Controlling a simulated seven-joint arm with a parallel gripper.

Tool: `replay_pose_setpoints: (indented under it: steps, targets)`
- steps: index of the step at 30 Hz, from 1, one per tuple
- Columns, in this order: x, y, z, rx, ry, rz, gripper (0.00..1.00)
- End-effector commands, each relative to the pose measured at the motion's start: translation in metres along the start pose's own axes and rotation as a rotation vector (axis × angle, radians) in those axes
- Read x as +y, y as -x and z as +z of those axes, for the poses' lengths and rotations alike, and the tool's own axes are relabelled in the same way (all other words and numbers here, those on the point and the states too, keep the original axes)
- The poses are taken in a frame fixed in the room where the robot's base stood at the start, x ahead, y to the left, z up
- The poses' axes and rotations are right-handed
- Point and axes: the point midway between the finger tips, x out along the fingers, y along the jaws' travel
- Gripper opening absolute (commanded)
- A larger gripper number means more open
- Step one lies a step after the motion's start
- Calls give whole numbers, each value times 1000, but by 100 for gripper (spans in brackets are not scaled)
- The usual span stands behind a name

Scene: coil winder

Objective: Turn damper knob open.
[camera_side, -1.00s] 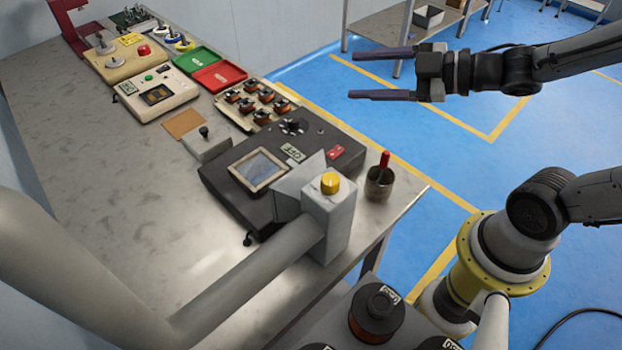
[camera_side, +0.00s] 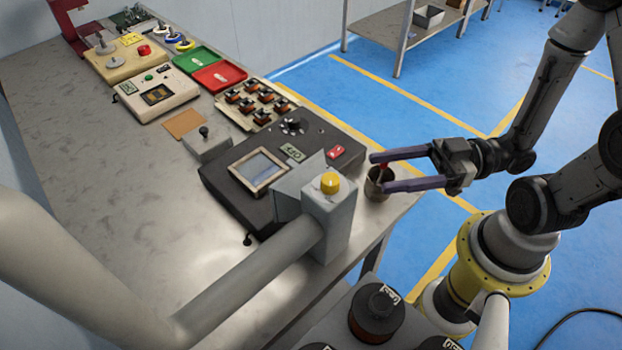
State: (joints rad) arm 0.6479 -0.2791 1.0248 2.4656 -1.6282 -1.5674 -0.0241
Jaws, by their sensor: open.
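The damper knob (camera_side: 330,183) is a yellow knob on top of a grey box-shaped damper housing (camera_side: 328,222) at the end of a grey duct pipe (camera_side: 250,281). A small dark mark shows on its top; its exact setting is too small to tell. My gripper (camera_side: 377,172) is open and empty, to the right of the knob and apart from it. Its two long fingers point left, in front of and above the dark cup in this view.
A dark cup (camera_side: 378,189) with a red-handled tool stands at the table's right corner. A black machine (camera_side: 262,170) with a screen lies behind the housing. Dark spools (camera_side: 377,313) stand at the bottom. The table's left side (camera_side: 100,190) is bare.

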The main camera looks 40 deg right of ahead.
Motion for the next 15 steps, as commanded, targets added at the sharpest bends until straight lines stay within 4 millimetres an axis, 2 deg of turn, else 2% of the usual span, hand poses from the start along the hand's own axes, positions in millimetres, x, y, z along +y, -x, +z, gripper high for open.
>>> replay_pose_setpoints:
  steps: [15]
  targets:
    - [-1, -34, 0, -2, 3, -7, 66]
